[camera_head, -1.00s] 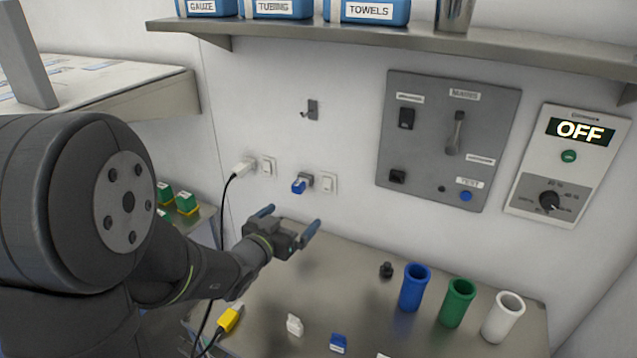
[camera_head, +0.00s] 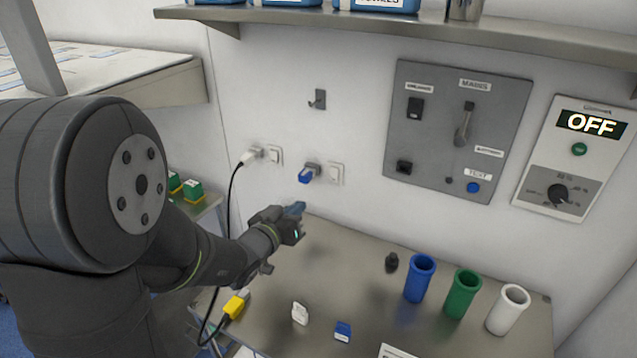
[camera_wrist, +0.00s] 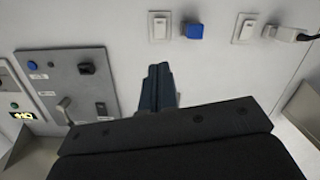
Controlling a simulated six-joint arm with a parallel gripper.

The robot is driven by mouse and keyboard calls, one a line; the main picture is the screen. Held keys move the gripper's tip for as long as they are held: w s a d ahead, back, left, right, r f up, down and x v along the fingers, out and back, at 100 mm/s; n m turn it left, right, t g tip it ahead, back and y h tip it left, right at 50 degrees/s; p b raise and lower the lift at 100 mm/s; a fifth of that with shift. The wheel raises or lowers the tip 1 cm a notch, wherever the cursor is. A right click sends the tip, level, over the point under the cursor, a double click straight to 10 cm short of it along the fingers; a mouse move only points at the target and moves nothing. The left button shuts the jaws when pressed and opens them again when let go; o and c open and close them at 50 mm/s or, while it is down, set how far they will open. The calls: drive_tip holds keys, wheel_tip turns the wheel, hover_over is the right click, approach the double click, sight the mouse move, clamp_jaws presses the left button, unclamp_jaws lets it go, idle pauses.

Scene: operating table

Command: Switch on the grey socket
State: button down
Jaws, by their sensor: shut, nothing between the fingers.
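A blue plug (camera_head: 306,175) sits in a small grey socket (camera_head: 316,168) on the wall, with a white rocker switch (camera_head: 336,174) just right of it. To the left, a white plug (camera_head: 249,157) with a black cord is in a second outlet, beside another switch (camera_head: 275,156). My gripper (camera_head: 295,209) is shut and empty, below the blue plug and apart from the wall fittings. In the wrist view, turned upside down, the shut fingers (camera_wrist: 158,75) point toward the wall near the blue plug (camera_wrist: 191,31) and its switch (camera_wrist: 160,25). The switch positions are too small to tell.
A grey control panel (camera_head: 456,132) and a box reading OFF (camera_head: 570,155) are on the wall at right. A shelf (camera_head: 420,25) runs above. The metal table (camera_head: 345,265) holds blue, green and white cups (camera_head: 508,309) and small loose plugs. A hook (camera_head: 318,99) is above the sockets.

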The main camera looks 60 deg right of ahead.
sight(333, 180)
drive_tip(key=n, duration=0.5)
drive_tip(key=d+f+n, duration=0.1)
drive_tip(key=n, duration=0.4)
drive_tip(key=d+n, duration=0.1)
drive_tip(key=n, duration=0.4)
drive_tip(key=shift+d+f, duration=0.15)
drive_tip(key=shift+f, duration=0.25)
drive_tip(key=d, duration=0.4)
drive_tip(key=d+f, duration=0.1)
drive_tip(key=d, duration=0.9)
drive_tip(key=shift+f, duration=0.35)
